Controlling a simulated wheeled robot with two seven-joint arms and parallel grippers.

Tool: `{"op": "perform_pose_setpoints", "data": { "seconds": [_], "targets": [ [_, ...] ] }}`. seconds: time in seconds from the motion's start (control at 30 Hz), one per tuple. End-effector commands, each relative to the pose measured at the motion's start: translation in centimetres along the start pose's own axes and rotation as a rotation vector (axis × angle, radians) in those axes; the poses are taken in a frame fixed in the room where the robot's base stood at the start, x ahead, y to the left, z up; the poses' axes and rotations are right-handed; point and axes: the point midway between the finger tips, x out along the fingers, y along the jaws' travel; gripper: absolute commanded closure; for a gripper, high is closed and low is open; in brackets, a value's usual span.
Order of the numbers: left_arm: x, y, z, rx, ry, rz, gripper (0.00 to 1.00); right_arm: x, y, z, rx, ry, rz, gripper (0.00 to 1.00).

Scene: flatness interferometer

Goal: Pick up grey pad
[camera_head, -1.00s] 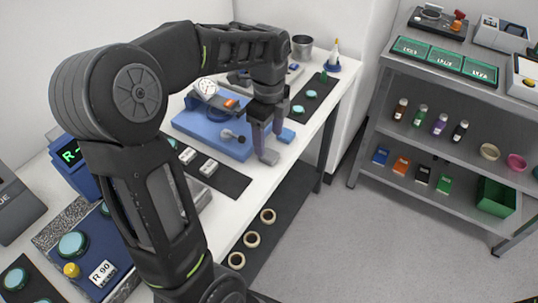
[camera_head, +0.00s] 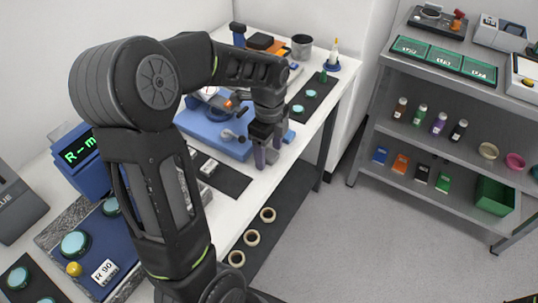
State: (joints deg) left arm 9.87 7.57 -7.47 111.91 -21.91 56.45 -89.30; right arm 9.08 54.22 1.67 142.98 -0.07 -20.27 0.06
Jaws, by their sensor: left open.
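My left gripper (camera_head: 267,150) points down over the white bench near its front edge, with its two fingers apart. A small grey pad (camera_head: 272,157) shows at the fingertips, partly hidden by them. I cannot tell whether the fingers touch it. A blue pad (camera_head: 289,136) lies on the bench just beyond the gripper, partly covered by it. My right gripper is not in view.
Several tan rings (camera_head: 252,238) lie on the lower shelf. A grey shelf rack (camera_head: 450,145) stands at right.

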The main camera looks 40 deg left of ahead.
Motion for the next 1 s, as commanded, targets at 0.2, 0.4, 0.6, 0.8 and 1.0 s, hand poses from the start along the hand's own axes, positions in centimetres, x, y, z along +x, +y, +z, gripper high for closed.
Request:
{"op": "perform_pose_setpoints", "data": {
  "seconds": [0.2, 0.4, 0.6, 0.8, 1.0],
  "targets": [
    [-0.03, -0.01, 0.00, 0.000, 0.000, 0.000, 0.35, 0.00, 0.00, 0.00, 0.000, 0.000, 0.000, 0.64],
    [-0.04, -0.01, 0.00, 0.000, 0.000, 0.000, 0.39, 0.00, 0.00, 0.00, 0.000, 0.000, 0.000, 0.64],
    [-0.04, -0.01, 0.00, 0.000, 0.000, 0.000, 0.56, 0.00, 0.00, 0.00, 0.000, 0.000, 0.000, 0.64],
    [-0.04, -0.01, 0.00, 0.000, 0.000, 0.000, 0.72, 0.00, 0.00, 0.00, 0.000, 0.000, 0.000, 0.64],
    [-0.04, -0.01, 0.00, 0.000, 0.000, 0.000, 0.89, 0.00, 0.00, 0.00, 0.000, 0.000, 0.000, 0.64]
  ]
}}
